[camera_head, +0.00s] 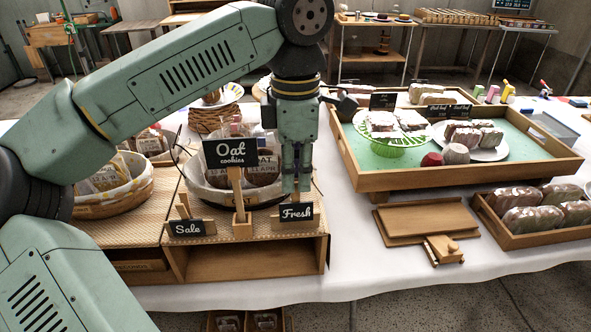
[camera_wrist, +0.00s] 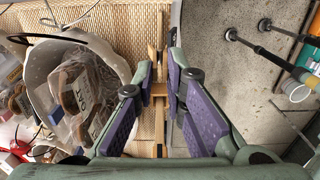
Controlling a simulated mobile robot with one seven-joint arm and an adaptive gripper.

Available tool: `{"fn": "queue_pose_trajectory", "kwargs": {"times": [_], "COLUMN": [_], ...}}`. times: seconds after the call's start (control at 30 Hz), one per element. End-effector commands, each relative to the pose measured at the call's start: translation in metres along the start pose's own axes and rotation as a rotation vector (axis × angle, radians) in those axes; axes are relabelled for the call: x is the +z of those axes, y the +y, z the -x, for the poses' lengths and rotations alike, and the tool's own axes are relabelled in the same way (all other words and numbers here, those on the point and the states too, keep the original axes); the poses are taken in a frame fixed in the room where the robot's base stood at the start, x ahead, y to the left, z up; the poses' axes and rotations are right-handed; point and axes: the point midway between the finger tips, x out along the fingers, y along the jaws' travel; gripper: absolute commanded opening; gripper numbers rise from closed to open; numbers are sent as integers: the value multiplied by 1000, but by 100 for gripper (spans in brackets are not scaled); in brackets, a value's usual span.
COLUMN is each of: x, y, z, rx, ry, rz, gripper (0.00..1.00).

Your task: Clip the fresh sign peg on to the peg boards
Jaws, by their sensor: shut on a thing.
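The fresh sign peg (camera_head: 296,212) is a small black card lettered "Fresh" on a wooden peg, at the front right corner of the wooden display box. My gripper (camera_head: 297,178) points down right above it. In the wrist view my gripper (camera_wrist: 161,85) has its purple-padded fingers on either side of the wooden peg (camera_wrist: 159,90), closed on it. I cannot tell whether the peg is clear of the box. A "Sale" sign peg (camera_head: 187,228) stands at the front left. Flat wooden boards (camera_head: 415,222) lie on the cloth to the right; I cannot tell whether they are the peg boards.
The "Oat cookies" sign (camera_head: 229,153) stands close left of my gripper, before a basket (camera_head: 205,188) of bagged cookies. A green-lined tray (camera_head: 400,180) and a crate of wrapped loaves (camera_head: 512,236) stand right. White cloth (camera_head: 360,265) is bare in front.

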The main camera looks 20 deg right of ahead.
Motion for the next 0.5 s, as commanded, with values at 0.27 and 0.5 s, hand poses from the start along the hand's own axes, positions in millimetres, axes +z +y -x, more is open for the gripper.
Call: {"fn": "queue_pose_trajectory", "kwargs": {"times": [0.27, 0.5], "x": [0, 0], "y": [0, 0], "z": [0, -3], "rx": [0, 0], "ry": [0, 0], "rz": [0, 0], "gripper": [0, 0]}}
